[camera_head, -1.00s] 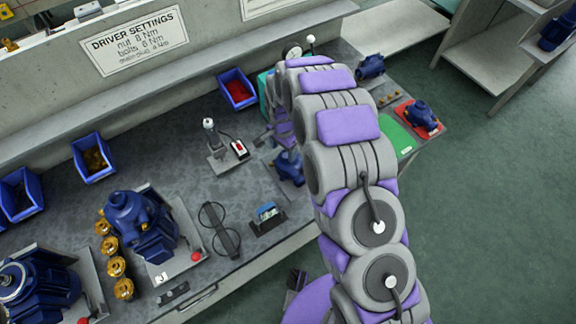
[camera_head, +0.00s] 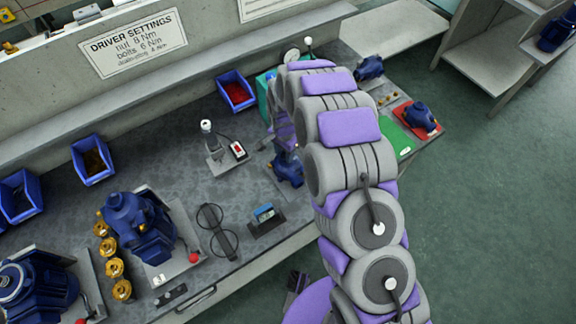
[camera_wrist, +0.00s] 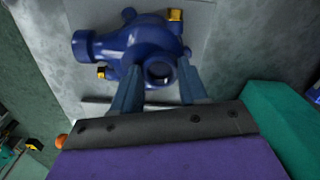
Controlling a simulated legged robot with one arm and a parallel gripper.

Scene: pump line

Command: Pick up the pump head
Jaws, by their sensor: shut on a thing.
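The pump head (camera_wrist: 140,42) is dark blue with a round side port, a round opening facing the camera and small yellow fittings. In the wrist view it sits between the two fingers of my gripper (camera_wrist: 160,88), which is shut on it. A grey plate lies behind it; I cannot tell whether the pump head touches it. In the head view the pump head (camera_head: 288,168) shows at the left of my arm, over the bench. My arm hides its right side and most of the gripper.
A blue pump (camera_head: 138,225) stands on a grey plate at the left, beside several brass parts (camera_head: 108,247). Another blue unit (camera_head: 420,116) sits on a red mat, near a green mat (camera_head: 397,141). A glasses-shaped holder (camera_head: 217,230) and a small stand (camera_head: 209,145) are close by.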

